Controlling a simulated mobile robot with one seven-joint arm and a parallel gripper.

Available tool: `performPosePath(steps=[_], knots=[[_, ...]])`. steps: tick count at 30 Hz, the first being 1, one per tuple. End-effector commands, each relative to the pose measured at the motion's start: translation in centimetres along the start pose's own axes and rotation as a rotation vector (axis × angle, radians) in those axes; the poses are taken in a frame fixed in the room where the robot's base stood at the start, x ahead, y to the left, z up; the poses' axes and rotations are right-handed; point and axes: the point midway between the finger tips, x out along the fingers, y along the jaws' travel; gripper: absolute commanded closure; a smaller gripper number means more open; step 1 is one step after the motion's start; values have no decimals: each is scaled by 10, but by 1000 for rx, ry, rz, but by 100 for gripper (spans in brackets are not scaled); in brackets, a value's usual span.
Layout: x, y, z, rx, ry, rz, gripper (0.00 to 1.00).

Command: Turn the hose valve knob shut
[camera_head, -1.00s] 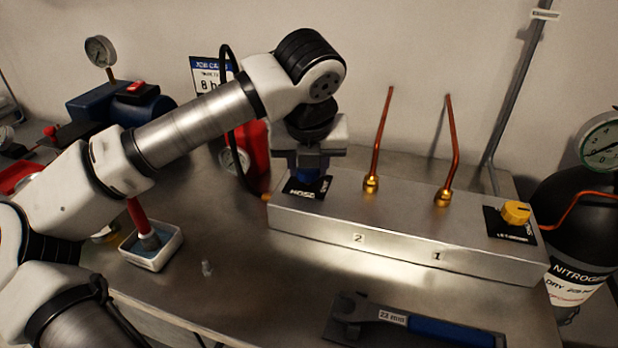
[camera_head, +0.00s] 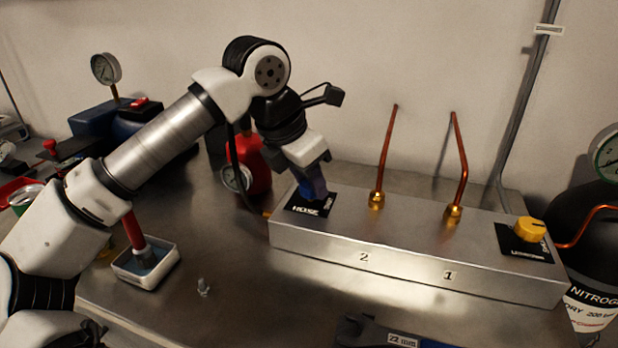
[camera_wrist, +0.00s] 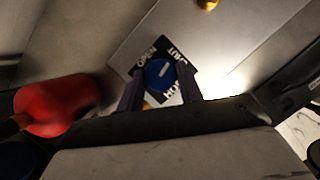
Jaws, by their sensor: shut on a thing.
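The hose valve knob is a round blue knob with a white pointer mark, seen in the wrist view (camera_wrist: 159,74). It stands on a black HOSE label plate (camera_wrist: 177,69) with OPEN at upper left and SHUT at upper right. The pointer mark slants toward the upper right, between the two words. My gripper (camera_wrist: 160,88) is shut on the knob, one dark finger on each side. In the head view my gripper (camera_head: 314,188) is tilted above the left end of the metal manifold box (camera_head: 400,255), and its fingers largely hide the knob.
Two copper tubes (camera_head: 387,155) rise from brass fittings to the right. A yellow knob (camera_head: 531,230) sits at the box's right end. A red cylinder (camera_head: 255,172) with a gauge stands close behind my gripper. A wrench (camera_head: 385,336) lies in front.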

Motion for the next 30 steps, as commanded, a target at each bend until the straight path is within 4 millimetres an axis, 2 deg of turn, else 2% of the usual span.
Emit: performPosePath(steps=[12,29,30], knots=[[-1,2,1,176,-2,-72,87],[0,2,1,203,-2,-82,87],[0,2,1,203,-2,-82,60]])
